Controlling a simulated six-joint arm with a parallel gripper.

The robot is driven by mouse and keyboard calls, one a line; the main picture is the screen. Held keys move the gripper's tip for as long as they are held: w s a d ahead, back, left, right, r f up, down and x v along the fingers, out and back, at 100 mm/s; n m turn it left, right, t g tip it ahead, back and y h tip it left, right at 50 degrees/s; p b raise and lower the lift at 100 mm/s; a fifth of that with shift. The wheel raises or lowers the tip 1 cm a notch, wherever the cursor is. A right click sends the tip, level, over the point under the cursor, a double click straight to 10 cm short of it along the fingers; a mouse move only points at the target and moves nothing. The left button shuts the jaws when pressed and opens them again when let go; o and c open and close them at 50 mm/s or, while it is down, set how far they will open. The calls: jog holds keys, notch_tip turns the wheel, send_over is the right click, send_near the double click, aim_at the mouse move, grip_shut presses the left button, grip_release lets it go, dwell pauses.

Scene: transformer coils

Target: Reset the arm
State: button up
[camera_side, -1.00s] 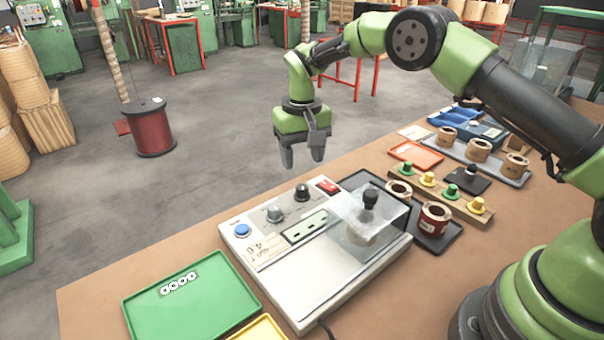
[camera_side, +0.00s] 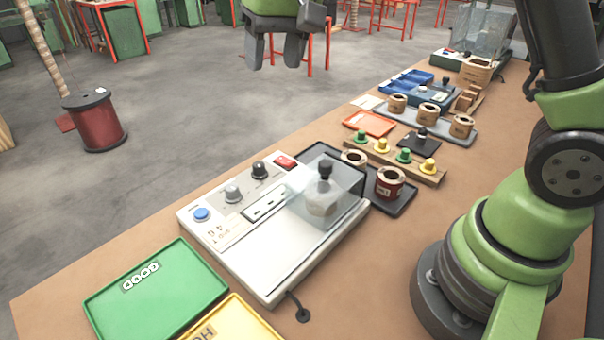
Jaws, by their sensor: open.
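My gripper (camera_side: 275,52) is at the top of the picture, raised beyond the far edge of the bench. Its two dark fingers point down and stand apart, with nothing between them. The upper part of the gripper is cut off by the frame. A white tester (camera_side: 238,244) with a blue button, two knobs and a red switch stands on the bench below. Under its clear cover (camera_side: 340,185) with a black knob, a coil (camera_side: 322,205) shows dimly through the plastic.
A green tray (camera_side: 160,300) and a yellow tray (camera_side: 232,322) lie at the front. Behind are a strip of coloured plugs (camera_side: 393,164), an orange tray (camera_side: 370,123) and a grey tray of coils (camera_side: 428,114).

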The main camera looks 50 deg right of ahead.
jog(key=s+r+t, duration=0.3)
jog(key=s+r, duration=0.4)
jog(key=s, duration=0.5)
jog(key=s+f+t+y, duration=0.1)
jog(key=s+f+t, duration=0.1)
jog(key=s, duration=0.8)
jog(key=shift+s+f+m, duration=0.3)
jog(key=shift+d, duration=0.1)
